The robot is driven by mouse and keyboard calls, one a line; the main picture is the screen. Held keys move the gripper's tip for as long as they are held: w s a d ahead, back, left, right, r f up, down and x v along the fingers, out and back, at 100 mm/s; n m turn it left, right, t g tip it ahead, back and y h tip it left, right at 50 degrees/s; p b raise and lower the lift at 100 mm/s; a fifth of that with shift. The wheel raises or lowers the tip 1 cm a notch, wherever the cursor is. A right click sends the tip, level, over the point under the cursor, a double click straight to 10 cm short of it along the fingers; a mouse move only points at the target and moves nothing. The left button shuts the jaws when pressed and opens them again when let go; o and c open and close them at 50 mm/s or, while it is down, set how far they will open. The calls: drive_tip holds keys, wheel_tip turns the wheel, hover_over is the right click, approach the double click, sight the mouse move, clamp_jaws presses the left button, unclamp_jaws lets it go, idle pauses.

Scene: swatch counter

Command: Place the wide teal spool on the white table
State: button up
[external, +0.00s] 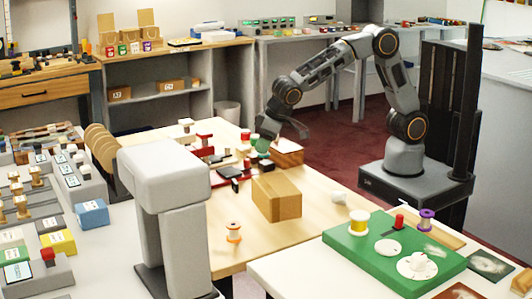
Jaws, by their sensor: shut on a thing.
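My gripper (266,138) is over the far part of the wooden table, shut on a small teal-green spool (263,146). The jaws and nearby items partly hide the spool, and its width is hard to judge at this size. I cannot tell whether it touches the table. The white table (292,272) is at the lower right, nearer the camera, and carries a green board (345,248).
A cardboard-coloured box (276,197) stands between my gripper and the white table. An orange spool (233,232) is on the wooden table. The white table's front-left part is bare.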

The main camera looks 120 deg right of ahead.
drive_tip(key=s+a+r, duration=0.2)
drive_tip(key=s+r, duration=0.2)
drive_tip(key=s, duration=0.4)
drive_tip(key=n+t+y+p, duration=0.1)
drive_tip(key=n+y+p, duration=0.2)
drive_tip(key=n+p, duration=0.35)
hover_over(305, 196)
drive_tip(key=s+b, duration=0.2)
drive_tip(key=shift+n, duration=0.65)
drive_tip(key=f, duration=1.1)
drive_tip(key=shift+s+d+f, duration=0.15)
drive_tip(key=shift+d+f, duration=0.05)
drive_tip(key=shift+d, duration=0.2)
drive_tip(key=shift+a+f, duration=0.15)
drive_tip(key=shift+a, duration=0.2)
drive_tip(key=shift+d, duration=0.1)
